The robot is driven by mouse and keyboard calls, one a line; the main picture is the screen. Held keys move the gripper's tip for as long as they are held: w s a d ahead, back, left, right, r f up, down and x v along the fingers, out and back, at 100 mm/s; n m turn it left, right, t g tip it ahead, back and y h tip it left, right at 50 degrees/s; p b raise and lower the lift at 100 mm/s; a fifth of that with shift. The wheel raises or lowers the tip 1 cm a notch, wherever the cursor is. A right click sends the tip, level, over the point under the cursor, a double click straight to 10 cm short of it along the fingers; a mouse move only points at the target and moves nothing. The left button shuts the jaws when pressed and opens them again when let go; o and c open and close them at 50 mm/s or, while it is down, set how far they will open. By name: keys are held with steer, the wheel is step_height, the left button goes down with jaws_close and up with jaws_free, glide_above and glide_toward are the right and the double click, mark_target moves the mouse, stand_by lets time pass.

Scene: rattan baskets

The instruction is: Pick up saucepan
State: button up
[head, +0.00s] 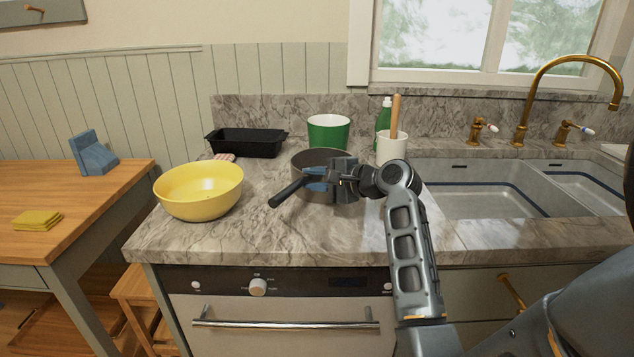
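The saucepan (306,159) is dark grey and stands on the marble counter, left of the sink. Its black handle (286,193) points toward the front left. My gripper (314,180) is at the near side of the pan, where the handle meets the body, with its bluish fingers at the handle. The fingers overlap the handle in this view, and I cannot tell whether they are closed on it. My gripper and wrist hide the pan's front right part.
A yellow bowl (199,194) stands close left of the handle. Behind are a black loaf pan (246,143), a green pot (328,135), a green bottle (384,116) and a white utensil crock (391,150). The sink (478,190) is at right. The counter's front is clear.

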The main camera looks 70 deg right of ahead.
steer(key=shift+f, duration=0.2)
jaws_close()
steer(key=shift+r, duration=0.1)
